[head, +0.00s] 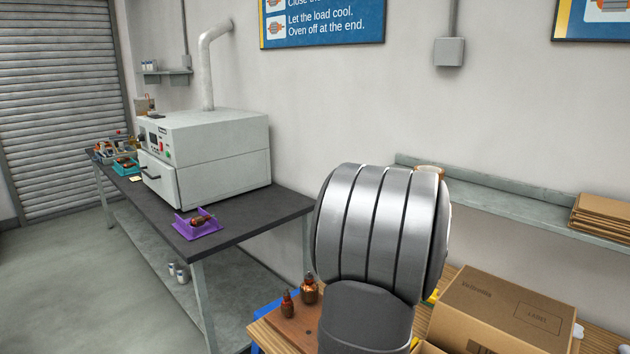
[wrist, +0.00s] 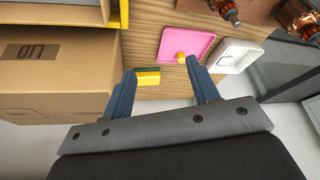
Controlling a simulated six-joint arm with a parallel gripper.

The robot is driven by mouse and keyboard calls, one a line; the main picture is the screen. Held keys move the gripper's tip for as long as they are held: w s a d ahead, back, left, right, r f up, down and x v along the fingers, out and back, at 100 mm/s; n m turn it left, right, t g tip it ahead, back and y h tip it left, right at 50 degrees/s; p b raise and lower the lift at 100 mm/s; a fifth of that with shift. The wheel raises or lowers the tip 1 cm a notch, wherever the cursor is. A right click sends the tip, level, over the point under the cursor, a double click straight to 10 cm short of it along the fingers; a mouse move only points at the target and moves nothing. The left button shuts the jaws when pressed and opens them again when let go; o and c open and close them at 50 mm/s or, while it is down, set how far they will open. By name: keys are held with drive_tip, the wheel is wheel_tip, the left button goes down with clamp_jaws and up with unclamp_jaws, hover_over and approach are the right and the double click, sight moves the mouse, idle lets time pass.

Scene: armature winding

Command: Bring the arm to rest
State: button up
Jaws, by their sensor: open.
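My gripper (wrist: 160,66) shows in the wrist view with its two blue fingers spread apart and nothing gripped. It is over the wooden bench (wrist: 140,30). A yellow and dark green block (wrist: 148,78) lies beside the left finger, apparently on the bench. A pink tray (wrist: 170,45) with a small yellow piece (wrist: 181,56) lies beyond the right fingertip. In the head view my large grey arm joint fills the middle foreground and hides part of the bench; my gripper is not seen there.
A cardboard box (wrist: 55,85) stands close to the left finger. A white tray (wrist: 238,52) and copper-wound armatures (wrist: 224,10) are at the right. In the head view, an oven (head: 215,150) and a purple tray (head: 187,231) holding an armature stand on the dark table (head: 255,220). A shelf (head: 500,197) runs along the wall.

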drive_tip(key=w+a, duration=0.1)
drive_tip(key=a, duration=0.2)
drive_tip(key=w+a+f+n, duration=0.1)
drive_tip(key=w+a, duration=0.1)
drive_tip(key=a, duration=0.1)
drive_tip(key=w+a+f+n, duration=0.1)
drive_tip(key=w+a, duration=0.1)
drive_tip(key=a, duration=0.1)
drive_tip(key=shift+a+f+y, duration=0.1)
drive_tip(key=shift+f+y, duration=0.15)
drive_tip(key=shift+y, duration=0.15)
idle(0.6)
